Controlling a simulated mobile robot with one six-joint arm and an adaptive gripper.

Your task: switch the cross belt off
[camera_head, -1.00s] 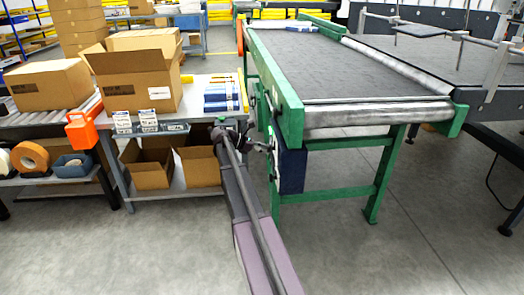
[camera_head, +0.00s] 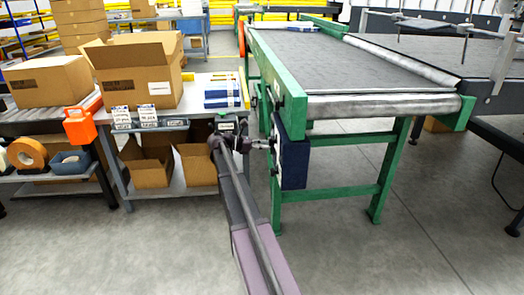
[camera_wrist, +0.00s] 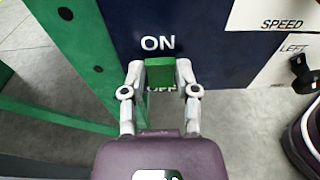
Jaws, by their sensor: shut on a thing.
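The cross belt (camera_head: 350,65) is a dark belt on a green frame. Its dark blue control box (camera_head: 293,160) hangs on the near left leg. In the wrist view the box face (camera_wrist: 200,30) carries a white "ON" above a green switch (camera_wrist: 160,72). The "OFF" below it is partly hidden by the switch and fingers. My gripper (camera_wrist: 160,74) is shut on the green switch, one finger on each side. In the head view my gripper (camera_head: 268,144) reaches the left side of the box; the switch cannot be made out there.
White "SPEED" and "LEFT" labels (camera_wrist: 283,45) are to the right of the switch, with a black knob (camera_wrist: 303,72) near them. A green frame post (camera_wrist: 75,45) stands close on the left. A workbench (camera_head: 205,100) with cartons is left of my arm.

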